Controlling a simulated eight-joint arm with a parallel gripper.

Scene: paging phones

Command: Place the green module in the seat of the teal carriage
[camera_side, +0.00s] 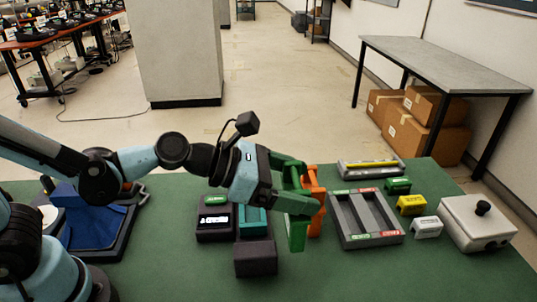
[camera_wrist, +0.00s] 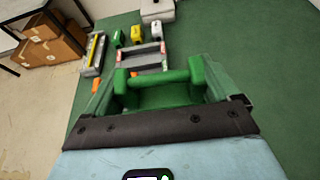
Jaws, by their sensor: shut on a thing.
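My gripper (camera_side: 304,215) has green fingers and hangs over the mat, left of the grey tray.
A grey two-slot tray (camera_side: 364,241) lies right of my gripper. A yellow block (camera_side: 411,205), a white block (camera_side: 427,227) and a pale box with a black knob (camera_side: 478,222) stand further right. A dark unit (camera_side: 214,228) adjoins the carriage. The front right mat is clear.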

